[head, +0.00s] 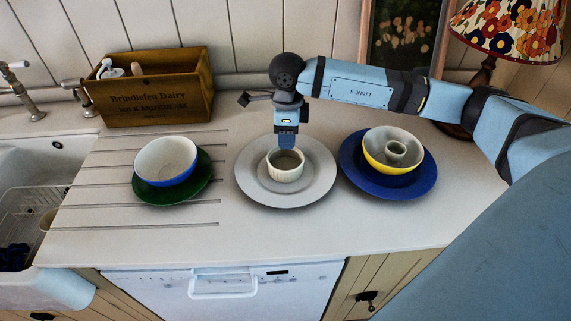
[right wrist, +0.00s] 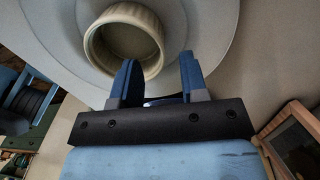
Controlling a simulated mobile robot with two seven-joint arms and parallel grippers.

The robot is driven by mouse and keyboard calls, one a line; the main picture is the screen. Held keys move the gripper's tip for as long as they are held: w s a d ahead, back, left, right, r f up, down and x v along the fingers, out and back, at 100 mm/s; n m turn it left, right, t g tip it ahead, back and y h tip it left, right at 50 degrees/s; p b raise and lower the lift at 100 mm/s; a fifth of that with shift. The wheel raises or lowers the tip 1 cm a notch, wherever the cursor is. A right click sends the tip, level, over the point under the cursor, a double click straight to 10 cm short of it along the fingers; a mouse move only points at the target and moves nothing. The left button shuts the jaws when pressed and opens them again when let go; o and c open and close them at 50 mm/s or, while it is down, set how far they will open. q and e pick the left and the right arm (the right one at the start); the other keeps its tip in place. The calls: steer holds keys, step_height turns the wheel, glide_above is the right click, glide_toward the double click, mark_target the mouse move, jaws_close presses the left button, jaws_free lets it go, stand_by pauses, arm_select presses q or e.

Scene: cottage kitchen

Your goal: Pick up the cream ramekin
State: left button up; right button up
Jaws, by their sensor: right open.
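The cream ramekin (head: 285,175) stands upright on the light grey plate (head: 248,178) in the middle of the counter. My right gripper (head: 286,142) points down at the ramekin's far rim. In the right wrist view the gripper (right wrist: 160,58) is open, with its two fingers apart. There the ramekin (right wrist: 126,40) shows its round opening, and one finger overlaps its rim while the other is outside it. My left gripper is in neither view.
A white-and-blue bowl (head: 165,160) sits on a green plate (head: 205,175) at left. A wooden crate (head: 150,98) stands behind. The counter front is clear.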

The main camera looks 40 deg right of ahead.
mark_target(287, 157)
step_height(287, 157, down, 4)
steer(key=shift+s, duration=0.1)
jaws_close()
steer(key=shift+r, duration=0.1)
